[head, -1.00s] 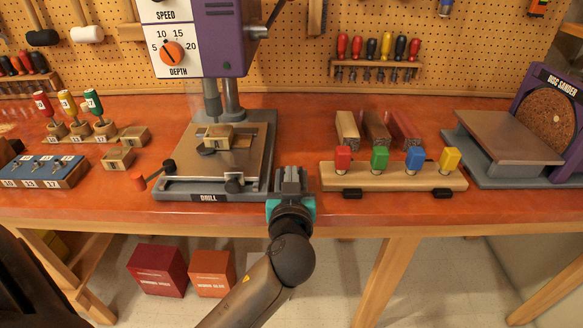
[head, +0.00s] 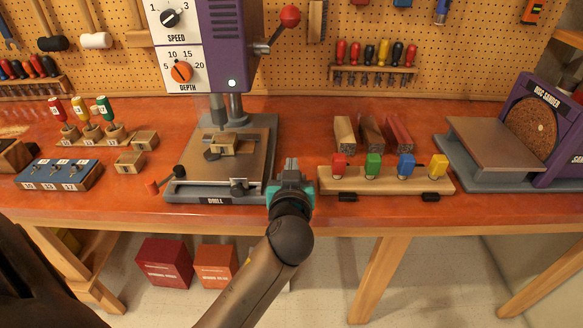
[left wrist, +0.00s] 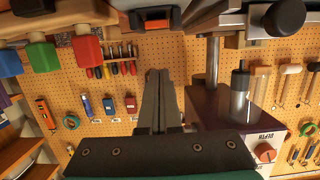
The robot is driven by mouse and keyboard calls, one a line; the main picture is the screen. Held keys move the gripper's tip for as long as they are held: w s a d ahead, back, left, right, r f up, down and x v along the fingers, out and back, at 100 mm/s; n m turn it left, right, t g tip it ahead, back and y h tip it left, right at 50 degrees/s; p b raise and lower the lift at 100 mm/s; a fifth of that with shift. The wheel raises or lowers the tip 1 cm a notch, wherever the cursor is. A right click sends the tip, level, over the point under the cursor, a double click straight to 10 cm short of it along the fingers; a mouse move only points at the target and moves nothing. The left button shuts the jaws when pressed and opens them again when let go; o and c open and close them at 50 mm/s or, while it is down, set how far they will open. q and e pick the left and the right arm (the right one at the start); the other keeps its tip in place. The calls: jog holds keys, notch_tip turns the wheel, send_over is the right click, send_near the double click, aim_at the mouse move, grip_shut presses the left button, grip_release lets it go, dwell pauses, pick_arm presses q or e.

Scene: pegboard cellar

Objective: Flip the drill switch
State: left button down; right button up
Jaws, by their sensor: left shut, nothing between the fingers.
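The drill press has a purple head (head: 222,40), a white SPEED and DEPTH panel and a grey base labelled DRILL (head: 215,200). My left gripper (head: 291,165) is shut and empty, just right of the base's front corner and apart from that part. In the left wrist view its closed fingers (left wrist: 157,100) point toward the pegboard. My right gripper is not in view.
A wooden rack with coloured blocks (head: 385,183) stands close right of the gripper. The disc sander (head: 540,130) is further right. A red-ball lever (head: 290,15) sticks out from the drill head.

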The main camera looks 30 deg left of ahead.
pick_arm(q)
jog(key=r+v, duration=0.1)
jog(key=v, duration=0.7)
jog(key=shift+r, duration=0.25)
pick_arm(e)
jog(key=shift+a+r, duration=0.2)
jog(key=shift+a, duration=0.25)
